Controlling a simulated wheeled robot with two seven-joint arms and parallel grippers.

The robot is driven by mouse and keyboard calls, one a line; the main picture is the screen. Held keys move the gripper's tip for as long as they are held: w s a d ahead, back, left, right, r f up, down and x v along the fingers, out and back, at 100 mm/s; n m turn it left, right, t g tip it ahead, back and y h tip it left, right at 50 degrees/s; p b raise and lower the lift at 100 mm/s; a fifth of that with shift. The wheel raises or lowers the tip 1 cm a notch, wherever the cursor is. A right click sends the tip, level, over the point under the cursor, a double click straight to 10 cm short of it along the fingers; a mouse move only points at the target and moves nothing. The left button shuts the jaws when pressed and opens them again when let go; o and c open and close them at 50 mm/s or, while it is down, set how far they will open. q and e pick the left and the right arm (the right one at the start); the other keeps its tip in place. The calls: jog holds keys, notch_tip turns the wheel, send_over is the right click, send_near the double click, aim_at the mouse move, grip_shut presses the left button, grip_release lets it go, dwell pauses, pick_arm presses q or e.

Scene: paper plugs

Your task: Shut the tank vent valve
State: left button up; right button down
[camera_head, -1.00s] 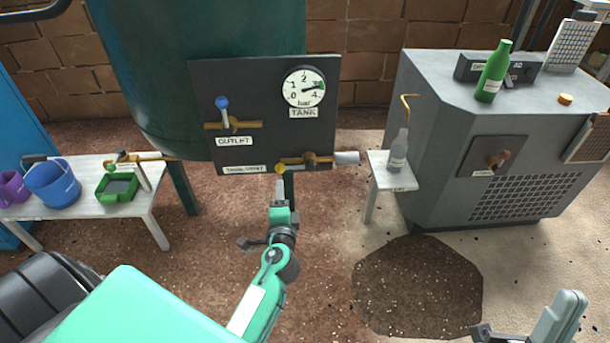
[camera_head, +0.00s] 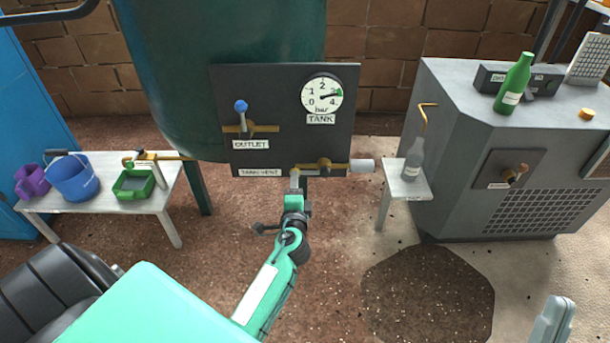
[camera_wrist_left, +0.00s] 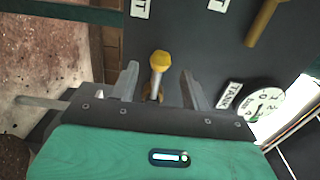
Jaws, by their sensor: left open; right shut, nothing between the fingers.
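The tank vent valve (camera_head: 325,164) is a brass valve at the lower edge of the dark panel, right of its "TANK VENT" label (camera_head: 260,172). Its yellow-tipped lever (camera_wrist_left: 158,62) shows in the left wrist view, with the tip between my finger ends and a gap to each side. My right gripper (camera_head: 556,312) is shut and empty at the bottom right, partly cut off.
The blue-knobbed outlet valve (camera_head: 241,108) and the tank gauge (camera_head: 322,95) sit above on the panel (camera_head: 285,85). A small stand (camera_head: 418,190) with a grey bottle (camera_head: 413,160) is close on the right. A bench (camera_head: 165,205) with buckets stands left.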

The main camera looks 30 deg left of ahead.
aim_at(308, 173)
pick_arm(q)
jog(key=shift+x, duration=1.95)
jog(key=c, duration=0.7)
